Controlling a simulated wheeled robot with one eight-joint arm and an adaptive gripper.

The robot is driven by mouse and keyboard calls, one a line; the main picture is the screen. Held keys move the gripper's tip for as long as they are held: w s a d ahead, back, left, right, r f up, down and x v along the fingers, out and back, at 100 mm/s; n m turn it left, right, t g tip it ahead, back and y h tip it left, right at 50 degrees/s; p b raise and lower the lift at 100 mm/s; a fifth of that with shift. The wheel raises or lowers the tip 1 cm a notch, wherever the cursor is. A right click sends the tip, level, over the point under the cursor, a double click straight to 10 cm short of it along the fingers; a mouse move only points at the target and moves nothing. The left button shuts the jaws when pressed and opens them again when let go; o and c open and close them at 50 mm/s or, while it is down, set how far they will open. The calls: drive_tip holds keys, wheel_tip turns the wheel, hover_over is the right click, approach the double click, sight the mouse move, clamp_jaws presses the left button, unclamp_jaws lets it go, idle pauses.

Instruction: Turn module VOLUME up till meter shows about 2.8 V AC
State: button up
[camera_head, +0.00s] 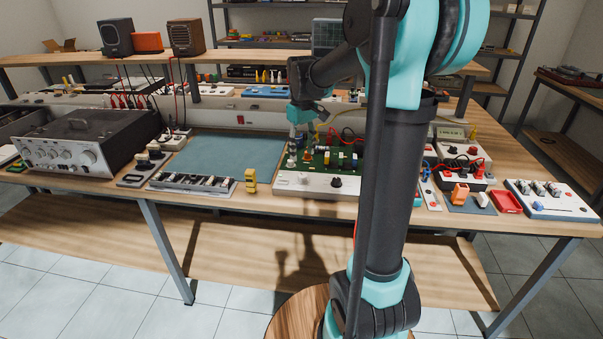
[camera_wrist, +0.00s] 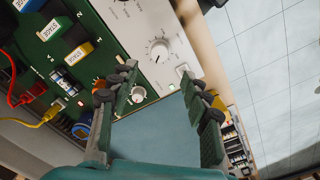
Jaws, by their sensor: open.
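The module, a green circuit board with a white front panel (camera_head: 318,185), lies on the bench at centre. Its white panel (camera_wrist: 175,35) fills the top of the wrist view and carries a pale round knob (camera_wrist: 158,50); I cannot read its label. A smaller white knob (camera_wrist: 138,95) sits near the left finger. My gripper (camera_wrist: 158,78) is open and empty, its fingertips just short of the panel knob in the picture; no contact shows. In the head view my gripper (camera_head: 297,140) hangs over the module's left part. A likely meter (camera_head: 450,132) has a pale display, too small to read.
A teal mat (camera_head: 230,158) lies left of the module. A yellow block (camera_head: 250,180) stands near the front edge by a strip of parts (camera_head: 195,183). A dark amplifier (camera_head: 90,140) stands at left.

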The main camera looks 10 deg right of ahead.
sight(302, 175)
wheel_tip(302, 175, down, 9)
drive_tip(key=shift+r, duration=0.1)
idle(0.4)
clamp_jaws()
